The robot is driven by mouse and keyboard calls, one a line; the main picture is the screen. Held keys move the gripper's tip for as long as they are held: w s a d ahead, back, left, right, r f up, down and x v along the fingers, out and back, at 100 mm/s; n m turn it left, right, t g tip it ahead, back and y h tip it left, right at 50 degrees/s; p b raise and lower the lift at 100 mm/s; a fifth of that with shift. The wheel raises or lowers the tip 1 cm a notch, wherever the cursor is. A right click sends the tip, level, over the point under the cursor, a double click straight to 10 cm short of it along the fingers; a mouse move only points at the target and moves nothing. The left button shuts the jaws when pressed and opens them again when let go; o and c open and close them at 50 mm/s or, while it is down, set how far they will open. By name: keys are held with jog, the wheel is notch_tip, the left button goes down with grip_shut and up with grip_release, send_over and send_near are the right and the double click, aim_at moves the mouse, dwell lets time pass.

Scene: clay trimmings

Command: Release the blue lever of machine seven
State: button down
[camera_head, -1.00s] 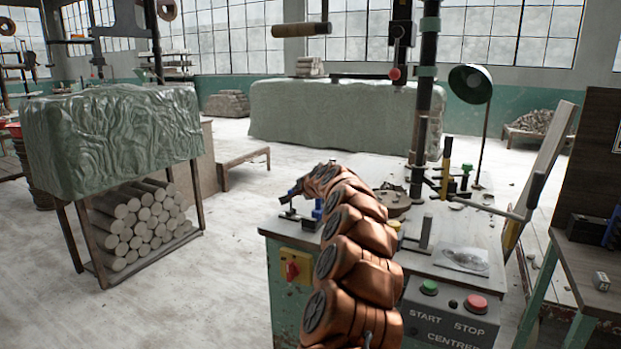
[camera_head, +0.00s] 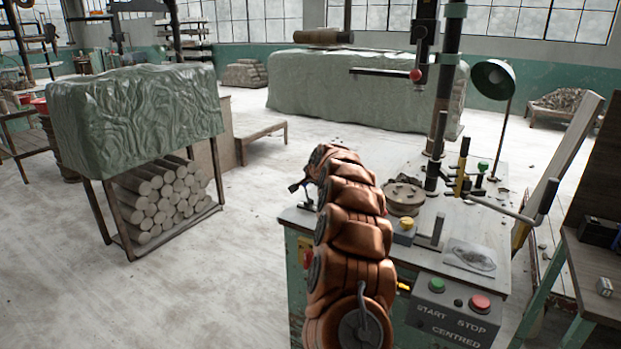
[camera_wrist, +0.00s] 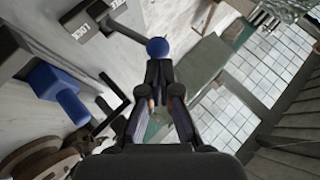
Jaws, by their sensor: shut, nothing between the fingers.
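A blue ball knob (camera_wrist: 157,47) on a dark lever arm sits just past my fingertips in the wrist view. The arm runs up-left to a dark block (camera_wrist: 100,17) with lettering I cannot read surely. My gripper (camera_wrist: 162,78) is shut and empty, its tips close under the knob; I cannot tell whether they touch. A second blue part (camera_wrist: 57,88), blocky, is at the left. In the head view my gripper (camera_head: 308,180) is at the bench's left edge, mostly hidden by my copper arm. The blue parts are hidden there.
A START/STOP panel (camera_head: 450,314) is in front. A covered rack of clay rolls (camera_head: 155,205) stands left. The floor between is clear.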

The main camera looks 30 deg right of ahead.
jog(key=shift+r, duration=0.2)
jog(key=shift+r+p, duration=0.4)
jog(key=shift+r, duration=0.2)
jog(key=shift+r, duration=0.1)
